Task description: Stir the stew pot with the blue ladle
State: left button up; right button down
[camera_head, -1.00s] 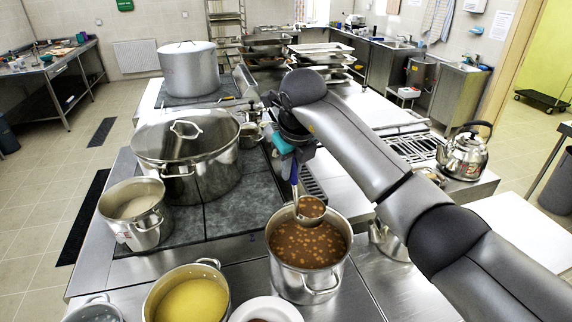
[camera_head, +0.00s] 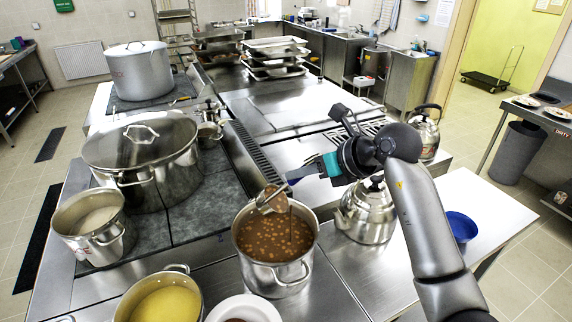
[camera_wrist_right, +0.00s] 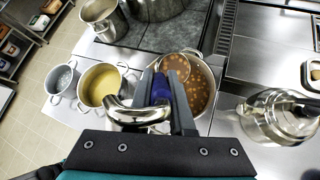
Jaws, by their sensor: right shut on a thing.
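The stew pot (camera_head: 276,272) is a steel pot of brown stew with pale round bits, at the front of the counter; its stew also shows in the wrist view (camera_wrist_right: 202,92). My right gripper (camera_head: 304,174) is shut on the ladle's blue handle (camera_wrist_right: 161,86), to the right of and above the pot. The ladle's steel bowl (camera_head: 271,202) hangs tilted over the pot's far rim, and a thin brown stream or drip falls from it. The ladle's bent metal end (camera_wrist_right: 130,115) sticks out near the wrist. My left gripper is out of view.
A pot of yellow food (camera_head: 190,302) and a white bowl (camera_head: 243,309) stand at the front. A pot of white food (camera_head: 102,240) and a big lidded pot (camera_head: 150,170) are left. A kettle (camera_head: 368,220) stands close right, a blue bowl (camera_head: 461,228) farther right.

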pick_arm(q)
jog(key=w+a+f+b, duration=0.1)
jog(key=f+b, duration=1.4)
jog(key=b, duration=0.1)
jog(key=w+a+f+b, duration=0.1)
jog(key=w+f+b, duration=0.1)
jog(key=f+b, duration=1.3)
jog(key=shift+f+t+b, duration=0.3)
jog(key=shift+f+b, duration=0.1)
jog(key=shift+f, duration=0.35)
pick_arm(e)
jog(key=s+d+f+m+t+y, duration=0.2)
jog(key=d+f+t+y, duration=0.2)
jog(key=d+f+y, duration=0.1)
jog(key=s+d+f+m+t+y, duration=0.2)
jog(key=d+f+y, duration=0.3)
jog(key=f, duration=0.5)
jog(key=shift+d+f+m+t, duration=0.3)
jog(key=shift+d+t, duration=0.6)
jog(key=shift+d, duration=0.3)
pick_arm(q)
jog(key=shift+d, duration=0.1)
pick_arm(e)
jog(key=shift+s, duration=0.1)
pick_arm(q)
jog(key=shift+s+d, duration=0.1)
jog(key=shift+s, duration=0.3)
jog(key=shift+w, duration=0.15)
